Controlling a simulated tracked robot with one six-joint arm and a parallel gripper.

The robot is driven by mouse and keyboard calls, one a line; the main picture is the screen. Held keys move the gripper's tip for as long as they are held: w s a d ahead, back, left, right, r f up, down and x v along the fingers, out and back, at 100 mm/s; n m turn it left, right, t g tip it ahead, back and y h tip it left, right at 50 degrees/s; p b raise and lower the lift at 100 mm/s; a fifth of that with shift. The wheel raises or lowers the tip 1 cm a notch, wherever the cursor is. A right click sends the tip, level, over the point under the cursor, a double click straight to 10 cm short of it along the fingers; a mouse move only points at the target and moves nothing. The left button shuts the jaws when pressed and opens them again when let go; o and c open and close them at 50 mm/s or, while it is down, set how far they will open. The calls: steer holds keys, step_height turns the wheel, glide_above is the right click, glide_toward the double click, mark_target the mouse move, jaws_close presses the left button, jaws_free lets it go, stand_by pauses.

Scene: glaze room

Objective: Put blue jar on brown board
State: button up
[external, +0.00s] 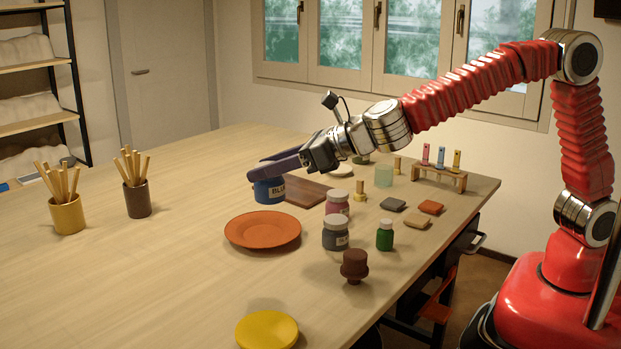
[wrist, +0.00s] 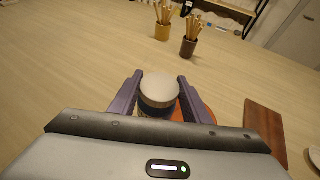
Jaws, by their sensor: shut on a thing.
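The blue jar (external: 269,191) has a label and is between the purple fingers of my gripper (external: 272,169). My gripper is shut on it near its top. In the wrist view the jar's pale lid (wrist: 160,87) shows between the two fingers (wrist: 158,84), and its body is mostly hidden. The brown board (external: 308,194) lies flat on the table just right of the jar in the external view. It also shows at the right of the wrist view (wrist: 265,130), apart from the jar. I cannot tell whether the jar touches the table.
An orange plate (external: 263,231) is close in front of the jar. A pink jar (external: 337,203), a grey jar (external: 336,235) and a green bottle (external: 385,236) stand right of it. Two stick-filled cups (external: 67,216) stand at left, with clear table between.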

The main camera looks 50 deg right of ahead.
steer(key=w+d, duration=0.9)
steer(key=w, duration=0.1)
glide_above(295, 188)
step_height(295, 188, down, 4)
steer(key=r, duration=0.1)
steer(key=shift+w+d+f+y, duration=0.1)
steer(key=shift+f+y, duration=0.05)
steer(key=shift+f, duration=0.3)
steer(key=shift+w+f+y, duration=0.1)
steer(key=shift+f+y, duration=0.05)
steer(key=shift+f, duration=0.25)
step_height(295, 188, down, 6)
steer(key=shift+f, duration=0.15)
steer(key=shift+f, duration=1.85)
